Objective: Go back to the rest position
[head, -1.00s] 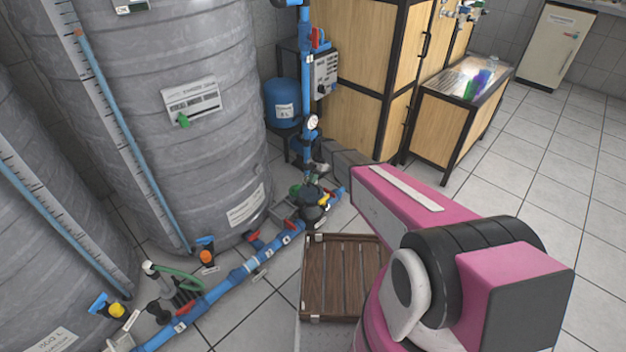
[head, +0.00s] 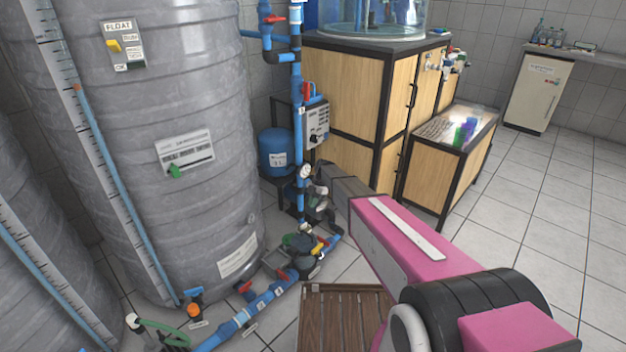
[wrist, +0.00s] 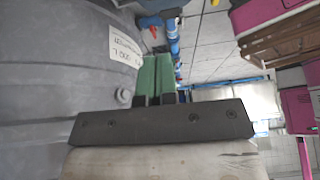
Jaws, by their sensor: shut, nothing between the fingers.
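My gripper shows in the wrist view as two green fingers (wrist: 156,76) on a dark bar. The fingers are together, with nothing between them. They point along a large grey tank, whose wall (wrist: 60,70) fills the left of that view; I cannot tell whether they touch it.
The grey tank (head: 190,220) stands at left, with blue pipes and valves (head: 262,303) along its foot. A wooden slatted platform (head: 342,320) lies beside my arm. Wooden cabinets (head: 355,95) and a low bench (head: 436,182) stand behind. Tiled floor (head: 545,215) is open at right.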

